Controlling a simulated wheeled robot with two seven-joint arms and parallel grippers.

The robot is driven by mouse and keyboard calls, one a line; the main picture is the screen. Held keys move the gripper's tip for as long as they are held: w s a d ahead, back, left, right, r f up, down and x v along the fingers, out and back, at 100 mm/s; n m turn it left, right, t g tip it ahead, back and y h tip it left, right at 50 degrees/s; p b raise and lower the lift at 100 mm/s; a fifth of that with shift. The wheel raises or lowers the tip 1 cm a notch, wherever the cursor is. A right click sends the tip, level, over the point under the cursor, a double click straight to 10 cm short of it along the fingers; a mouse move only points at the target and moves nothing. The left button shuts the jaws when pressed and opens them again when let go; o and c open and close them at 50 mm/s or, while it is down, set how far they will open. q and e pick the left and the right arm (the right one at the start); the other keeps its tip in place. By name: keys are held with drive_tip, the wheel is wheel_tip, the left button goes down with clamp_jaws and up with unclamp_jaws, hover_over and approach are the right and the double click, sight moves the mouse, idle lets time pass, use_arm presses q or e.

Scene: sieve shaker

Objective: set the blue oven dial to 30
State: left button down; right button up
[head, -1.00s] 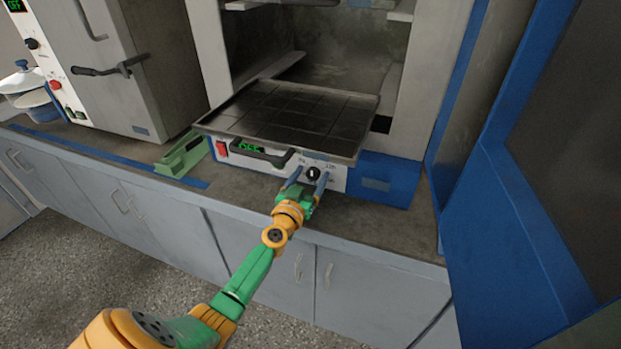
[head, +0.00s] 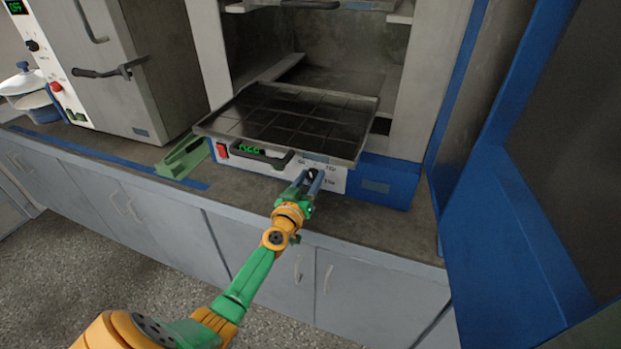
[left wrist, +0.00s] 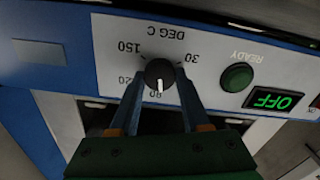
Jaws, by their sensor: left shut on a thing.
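The blue oven (head: 385,182) stands on the counter with its chamber open. Its black dial (left wrist: 158,72) is on the white lower panel; the left wrist view shows it upside down, with 30, 120 and 150 printed around it. The dial's white pointer line points down in that view, away from the 30 mark (left wrist: 192,55), towards a partly hidden number. My left gripper (head: 311,176) is shut on the dial, one finger on each side. A green display (left wrist: 272,100) reads OFF in the wrist view. My right gripper is not in view.
A red switch (head: 222,150) and green button (left wrist: 237,78) are on the panel. A green object (head: 182,155) lies to the left. A blue door (head: 505,215) stands open at right.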

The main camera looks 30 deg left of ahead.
use_arm(q)
drive_tip(key=n, duration=0.5)
drive_tip(key=shift+f, duration=0.1)
drive_tip(key=n, duration=0.6)
drive_tip(key=shift+a+f+b, duration=0.1)
drive_tip(key=shift+b, duration=0.25)
drive_tip(key=n, duration=0.5)
drive_tip(key=shift+f, duration=0.1)
drive_tip(key=shift+n, duration=2.5)
drive_tip(key=shift+c, duration=1.9)
unclamp_jaws()
